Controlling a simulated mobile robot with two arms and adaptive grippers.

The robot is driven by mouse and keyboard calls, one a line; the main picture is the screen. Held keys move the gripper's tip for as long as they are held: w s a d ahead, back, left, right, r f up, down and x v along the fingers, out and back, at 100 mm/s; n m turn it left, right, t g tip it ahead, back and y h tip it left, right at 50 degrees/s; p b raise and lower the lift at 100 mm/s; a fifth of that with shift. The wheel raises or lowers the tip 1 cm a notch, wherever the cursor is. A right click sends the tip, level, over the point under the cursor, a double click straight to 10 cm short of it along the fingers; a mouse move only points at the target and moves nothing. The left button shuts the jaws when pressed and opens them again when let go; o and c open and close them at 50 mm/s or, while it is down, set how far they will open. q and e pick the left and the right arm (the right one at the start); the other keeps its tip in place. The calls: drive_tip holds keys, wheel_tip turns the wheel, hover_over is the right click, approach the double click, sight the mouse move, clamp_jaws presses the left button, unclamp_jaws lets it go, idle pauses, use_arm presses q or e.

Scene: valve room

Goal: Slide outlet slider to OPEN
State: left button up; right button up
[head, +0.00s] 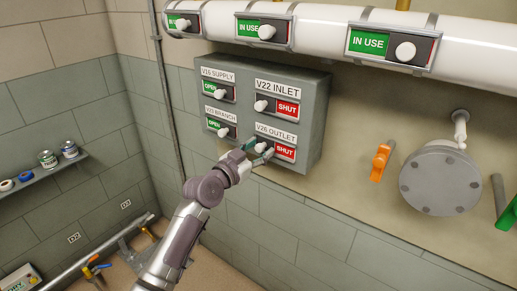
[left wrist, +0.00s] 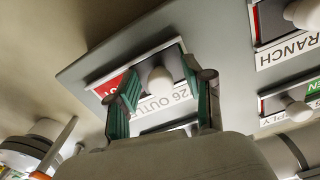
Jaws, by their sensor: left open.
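The V26 OUTLET slider shows a red SHUT plate (head: 285,152) at the lower right of the grey valve panel (head: 313,120). Its round white knob (head: 261,147) sits at the left of that plate; the same knob (left wrist: 160,82) is central in the left wrist view. My left gripper (head: 254,149) is at this slider. In the left wrist view its green-padded fingers (left wrist: 160,72) are open, one on each side of the knob, with gaps visible. I cannot tell how deep the knob sits between them. My right gripper is not in view.
V22 INLET (head: 277,105) above also shows SHUT. V16 SUPPLY (head: 216,91) and the branch slider (head: 219,127) at left show OPEN. A white pipe (head: 335,37) with IN USE sliders runs above the panel. An orange handle (head: 380,162) and round grey flange (head: 440,181) are right.

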sight(285, 152)
use_arm(q)
clamp_jaws()
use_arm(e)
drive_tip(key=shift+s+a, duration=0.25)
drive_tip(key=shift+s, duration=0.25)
use_arm(q)
drive_tip(key=shift+s+d, duration=0.2)
drive_tip(key=shift+d, duration=0.1)
drive_tip(key=s+d+p, duration=0.1)
drive_tip(key=d, duration=0.1)
drive_tip(key=s+d+p, duration=0.2)
drive_tip(key=shift+s+d, duration=0.2)
drive_tip(key=shift+d, duration=0.1)
drive_tip(key=shift+f, duration=0.15)
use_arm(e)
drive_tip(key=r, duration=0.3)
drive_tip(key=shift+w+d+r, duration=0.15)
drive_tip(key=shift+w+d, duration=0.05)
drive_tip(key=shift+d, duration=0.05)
